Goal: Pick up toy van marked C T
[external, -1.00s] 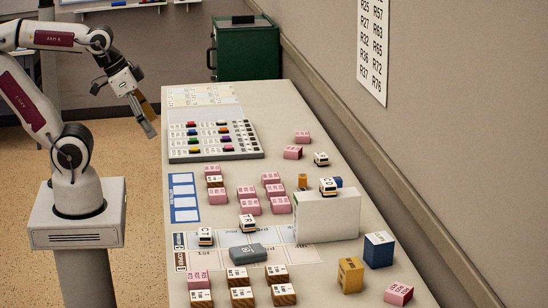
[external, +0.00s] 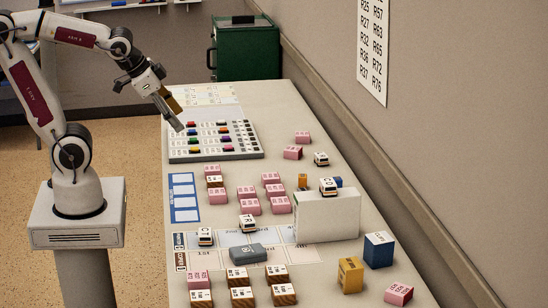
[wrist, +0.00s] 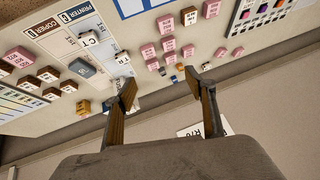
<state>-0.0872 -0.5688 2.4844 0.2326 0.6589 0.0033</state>
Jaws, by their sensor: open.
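A white toy van (external: 205,237) with dark lettering that seems to read C T stands on the printed mat at the left edge of the table. A similar van (external: 248,223) with a mark like R stands to its right. The first van also shows in the wrist view (wrist: 88,39), upper left, partly legible. Two more white vans stand farther right, one on the table (external: 321,159), one on a white box (external: 328,187). My gripper (external: 176,117) is open and empty, above the table's left side near the tray of coloured pieces, well away from the C T van.
Pink blocks (external: 250,206) and wood-brown blocks (external: 241,297) surround the mat. A grey block (external: 247,252) lies close to the C T van. A tray (external: 215,154) of coloured pieces lies behind. The wall borders the right side.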

